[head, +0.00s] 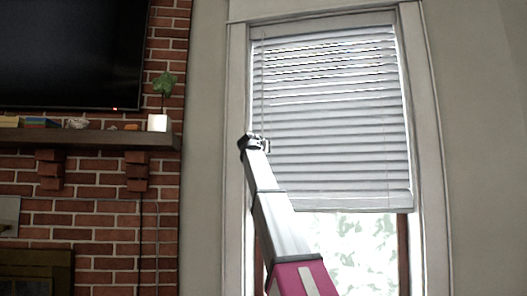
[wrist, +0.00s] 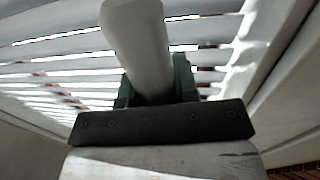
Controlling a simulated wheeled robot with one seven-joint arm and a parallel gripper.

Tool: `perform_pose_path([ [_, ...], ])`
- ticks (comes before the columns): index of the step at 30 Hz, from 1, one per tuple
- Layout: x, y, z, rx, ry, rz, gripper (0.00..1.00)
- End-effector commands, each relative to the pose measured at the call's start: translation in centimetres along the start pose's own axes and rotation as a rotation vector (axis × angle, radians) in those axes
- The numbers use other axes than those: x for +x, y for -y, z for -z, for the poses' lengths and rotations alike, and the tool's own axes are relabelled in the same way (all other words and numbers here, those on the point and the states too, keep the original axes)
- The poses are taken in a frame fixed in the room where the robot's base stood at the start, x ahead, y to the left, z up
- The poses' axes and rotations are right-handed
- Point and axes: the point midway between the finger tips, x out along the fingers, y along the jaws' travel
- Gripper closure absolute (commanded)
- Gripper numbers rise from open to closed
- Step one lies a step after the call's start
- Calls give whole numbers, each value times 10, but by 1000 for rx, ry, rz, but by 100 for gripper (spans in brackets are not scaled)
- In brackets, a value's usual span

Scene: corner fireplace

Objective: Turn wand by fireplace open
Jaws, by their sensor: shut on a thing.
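The white blind (head: 335,125) hangs in the window, its lower edge above the sill. Its thin wand (head: 262,95) hangs along the blind's left side in the head view. My gripper (head: 256,143) is at the end of the raised arm, at the left edge of the blind. In the wrist view my gripper (wrist: 155,88) is shut around the thick white wand (wrist: 138,45), which stands between the dark green fingers. Light shows between the slats (wrist: 60,65), more clearly near the top in the head view. The wand's lower end is hidden.
The brick fireplace (head: 100,220) with its wooden mantel (head: 80,139) is at the left. The window frame (head: 236,110) runs close to my gripper's left.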

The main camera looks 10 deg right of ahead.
Motion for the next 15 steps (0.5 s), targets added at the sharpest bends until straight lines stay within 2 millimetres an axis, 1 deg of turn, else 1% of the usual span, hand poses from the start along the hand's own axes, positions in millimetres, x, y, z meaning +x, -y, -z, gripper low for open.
perform_pose_path([
  [5, 1, 0, 1, -1, 1, -129, 96],
  [15, 0, -5, 2, -1, 0, -450, 96],
])
